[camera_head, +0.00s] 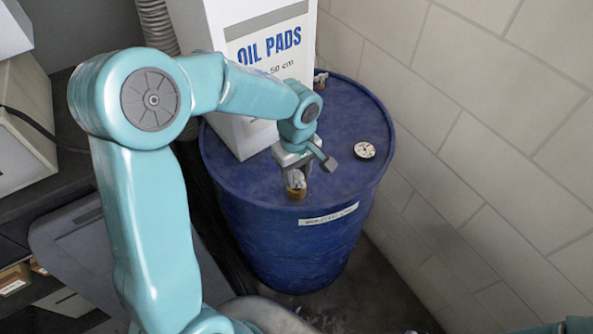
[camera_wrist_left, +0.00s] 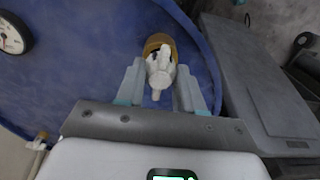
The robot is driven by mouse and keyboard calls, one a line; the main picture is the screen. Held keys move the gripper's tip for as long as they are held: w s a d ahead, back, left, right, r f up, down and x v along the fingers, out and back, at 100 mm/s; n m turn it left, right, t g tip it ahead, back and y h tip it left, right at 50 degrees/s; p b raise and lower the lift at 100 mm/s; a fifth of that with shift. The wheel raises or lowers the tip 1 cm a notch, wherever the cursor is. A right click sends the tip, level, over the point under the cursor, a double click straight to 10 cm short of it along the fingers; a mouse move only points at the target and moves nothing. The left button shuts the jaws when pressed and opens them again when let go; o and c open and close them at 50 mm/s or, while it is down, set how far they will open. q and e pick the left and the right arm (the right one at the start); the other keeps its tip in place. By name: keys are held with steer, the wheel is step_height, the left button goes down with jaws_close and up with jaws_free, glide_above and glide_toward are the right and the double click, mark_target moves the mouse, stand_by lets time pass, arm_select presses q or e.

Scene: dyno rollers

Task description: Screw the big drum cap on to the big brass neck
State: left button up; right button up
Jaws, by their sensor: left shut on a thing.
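The big drum cap, a cream piece with a raised grip, sits between my left gripper's fingers in the left wrist view (camera_wrist_left: 161,68). It also shows small in the head view (camera_head: 298,179). The big brass neck (camera_head: 297,194) stands near the front rim of the blue drum (camera_head: 250,192). In the wrist view the brass (camera_wrist_left: 157,41) shows just beyond the cap, and the two overlap. I cannot tell whether the cap is threaded on. My left gripper (camera_head: 295,176) points down over the neck, shut on the cap. My right gripper is out of view.
A white oil pads box (camera_head: 225,95) stands on the drum's left. A round gauge (camera_head: 364,150) sits on the right of the drum top. A smaller brass fitting (camera_head: 320,79) is at the back. A block wall (camera_head: 480,130) rises close on the right.

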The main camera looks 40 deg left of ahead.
arm_select(q)
steer(key=shift+f+b, duration=0.25)
steer(key=shift+b, duration=0.15)
steer(key=shift+f, duration=0.25)
steer(key=shift+r, duration=0.1)
